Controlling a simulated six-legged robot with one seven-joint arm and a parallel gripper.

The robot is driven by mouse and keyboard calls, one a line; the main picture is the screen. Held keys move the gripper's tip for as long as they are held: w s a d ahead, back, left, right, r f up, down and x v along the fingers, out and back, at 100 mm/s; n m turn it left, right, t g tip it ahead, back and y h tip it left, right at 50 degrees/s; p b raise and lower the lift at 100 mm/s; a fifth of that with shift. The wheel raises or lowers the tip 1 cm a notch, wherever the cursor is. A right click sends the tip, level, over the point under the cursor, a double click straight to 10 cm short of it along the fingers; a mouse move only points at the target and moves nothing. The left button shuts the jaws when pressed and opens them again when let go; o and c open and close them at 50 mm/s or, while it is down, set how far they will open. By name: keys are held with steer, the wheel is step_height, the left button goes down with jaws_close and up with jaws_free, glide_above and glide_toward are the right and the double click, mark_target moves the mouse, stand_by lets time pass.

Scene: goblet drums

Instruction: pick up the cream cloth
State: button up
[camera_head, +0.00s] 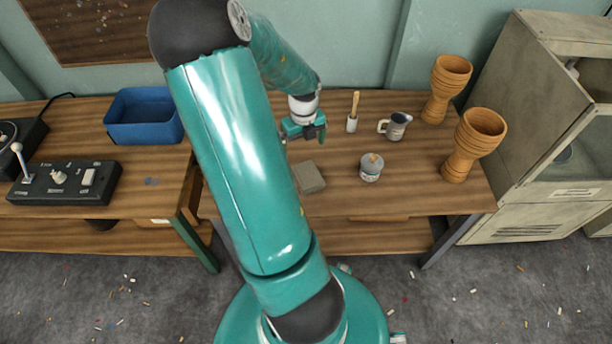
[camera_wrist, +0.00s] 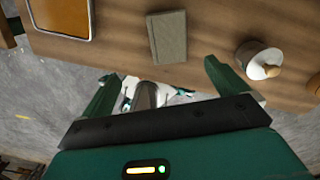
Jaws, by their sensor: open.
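The cloth is a small flat folded block, grey-beige to cream (camera_head: 309,177). It lies on the wooden workbench (camera_head: 340,200), right beside my arm's upper link in the head view. In the wrist view the cloth (camera_wrist: 167,37) lies flat beyond my fingertips, near the middle of the picture. My gripper (camera_head: 308,132) is above the bench, farther back than the cloth in the head view. In the wrist view my gripper (camera_wrist: 160,72) has its two green fingers spread wide, with nothing between them touching. My arm hides part of the bench.
A lidded pot (camera_head: 370,168) stands right of the cloth. Behind are a brush (camera_head: 353,112), a grey mug (camera_head: 396,126) and two wooden goblet drums (camera_head: 474,143) (camera_head: 446,88). A framed amber tray (camera_wrist: 62,15) lies left of the cloth. A blue bin (camera_head: 144,117) stands on the left bench.

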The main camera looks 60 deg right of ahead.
mark_target(307, 174)
steer(key=shift+m, duration=0.5)
steer(key=f, duration=0.9)
steer(key=s+d+f, duration=0.1)
steer(key=f, duration=0.4)
steer(key=shift+f, duration=0.25)
steer(key=c, duration=1.1)
steer(key=shift+c, duration=0.2)
steer(key=shift+r, duration=0.1)
steer(key=shift+r, duration=0.55)
steer(key=s+a+r, duration=0.6)
steer(key=a+r, duration=0.5)
steer(key=a, duration=0.1)
steer(key=shift+s+a+r, duration=0.15)
steer(key=shift+a+r, duration=0.1)
steer(key=shift+r, duration=0.15)
